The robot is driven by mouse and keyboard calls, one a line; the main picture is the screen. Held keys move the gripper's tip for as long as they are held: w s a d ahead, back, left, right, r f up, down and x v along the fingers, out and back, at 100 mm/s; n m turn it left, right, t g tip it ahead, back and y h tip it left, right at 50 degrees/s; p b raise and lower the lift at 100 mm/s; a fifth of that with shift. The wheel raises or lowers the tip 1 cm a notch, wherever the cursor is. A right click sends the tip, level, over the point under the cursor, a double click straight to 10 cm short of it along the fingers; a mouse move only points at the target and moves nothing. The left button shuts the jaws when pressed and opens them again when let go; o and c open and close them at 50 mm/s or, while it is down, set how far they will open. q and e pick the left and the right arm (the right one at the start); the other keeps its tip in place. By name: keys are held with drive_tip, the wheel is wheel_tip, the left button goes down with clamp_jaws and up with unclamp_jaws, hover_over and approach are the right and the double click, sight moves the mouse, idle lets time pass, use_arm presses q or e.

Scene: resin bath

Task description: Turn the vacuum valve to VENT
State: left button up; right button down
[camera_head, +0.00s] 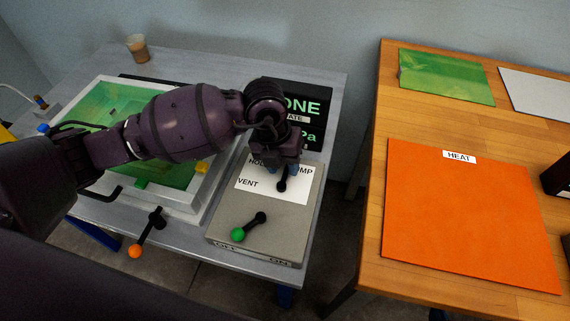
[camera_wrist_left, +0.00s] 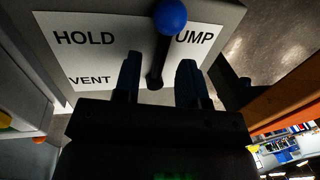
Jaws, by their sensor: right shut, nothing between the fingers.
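The vacuum valve is a black lever with a blue ball end (camera_wrist_left: 171,17) in the left wrist view. Its black pivot (camera_head: 282,185) shows on the white label plate (camera_head: 258,187), marked HOLD, PUMP and VENT. The lever points up across the start of the word PUMP; VENT is at the lower left. My left gripper (camera_head: 283,168) is over the plate at the lever. In the wrist view its two blue fingers (camera_wrist_left: 159,80) are apart, with the lever between them and gaps visible on both sides. The head view hides the ball. My right gripper is not in view.
The grey pump box (camera_head: 225,245) also carries a green-knobbed lever (camera_head: 239,234) near OFF/ON. An orange-knobbed lever (camera_head: 136,251) is left of it. A green-filled tray (camera_head: 200,195) lies under my left arm. A wooden table with an orange HEAT mat (camera_head: 465,220) stands right.

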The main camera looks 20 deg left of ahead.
use_arm(q)
drive_tip(key=shift+f, duration=0.45)
clamp_jaws()
